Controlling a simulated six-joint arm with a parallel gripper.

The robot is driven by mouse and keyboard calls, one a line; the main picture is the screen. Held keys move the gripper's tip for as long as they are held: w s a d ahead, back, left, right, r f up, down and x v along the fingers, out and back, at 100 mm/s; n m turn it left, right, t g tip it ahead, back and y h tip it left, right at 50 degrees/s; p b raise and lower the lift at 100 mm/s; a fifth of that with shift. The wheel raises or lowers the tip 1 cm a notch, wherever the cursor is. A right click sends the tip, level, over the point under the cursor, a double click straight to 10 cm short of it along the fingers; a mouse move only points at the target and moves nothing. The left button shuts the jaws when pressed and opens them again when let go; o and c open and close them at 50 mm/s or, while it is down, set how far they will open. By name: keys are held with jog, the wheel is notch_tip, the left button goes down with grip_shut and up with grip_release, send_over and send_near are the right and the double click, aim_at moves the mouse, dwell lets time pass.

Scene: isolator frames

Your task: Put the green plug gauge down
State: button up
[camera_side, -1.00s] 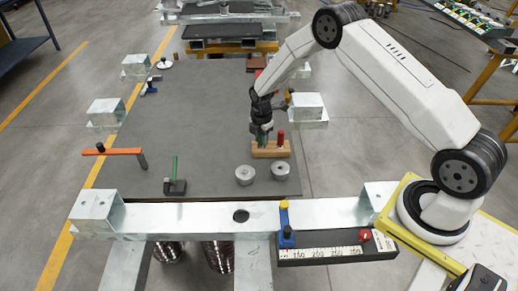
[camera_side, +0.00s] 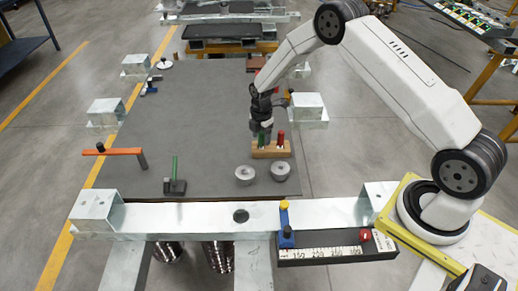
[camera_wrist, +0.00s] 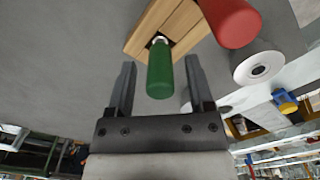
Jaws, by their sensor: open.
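The green plug gauge (camera_side: 261,139) stands upright in a wooden block (camera_side: 271,151) on the dark mat. In the wrist view the green plug gauge (camera_wrist: 160,70) has its lower end at the wooden block (camera_wrist: 178,25). My gripper (camera_side: 262,124) is just above the green gauge in the side view. In the wrist view my gripper (camera_wrist: 158,80) is open, with one finger on either side of the green gauge and a gap to each. A red plug gauge (camera_side: 281,138) stands beside it in the same block and also shows in the wrist view (camera_wrist: 232,18).
Two grey metal rings (camera_side: 245,175) (camera_side: 280,172) lie in front of the block. A black base with a green rod (camera_side: 175,180) and an orange bar (camera_side: 112,151) are at the left. The middle of the dark mat (camera_side: 190,115) is clear.

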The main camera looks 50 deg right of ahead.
notch_tip(320, 180, up, 11)
jog(key=shift+f, duration=0.1)
dwell(0.4)
dwell(0.4)
jog(key=shift+s+a+r, duration=0.15)
jog(key=shift+s+r, duration=0.1)
jog(key=s+a+r+m+t, duration=0.1)
jog(key=s+a+r+m, duration=0.1)
jog(key=s+m, duration=0.4)
jog(key=s+a+r+m, duration=0.2)
jog(key=s+m, duration=0.4)
jog(key=s, duration=0.3)
jog(key=s+a+r+m+t, duration=0.1)
jog(key=s+a+r+m, duration=0.1)
jog(key=s+a+m, duration=0.2)
jog(key=s+m, duration=0.2)
jog(key=s, duration=0.1)
jog(key=shift+s+r+t, duration=0.3)
jog(key=shift+s, duration=0.1)
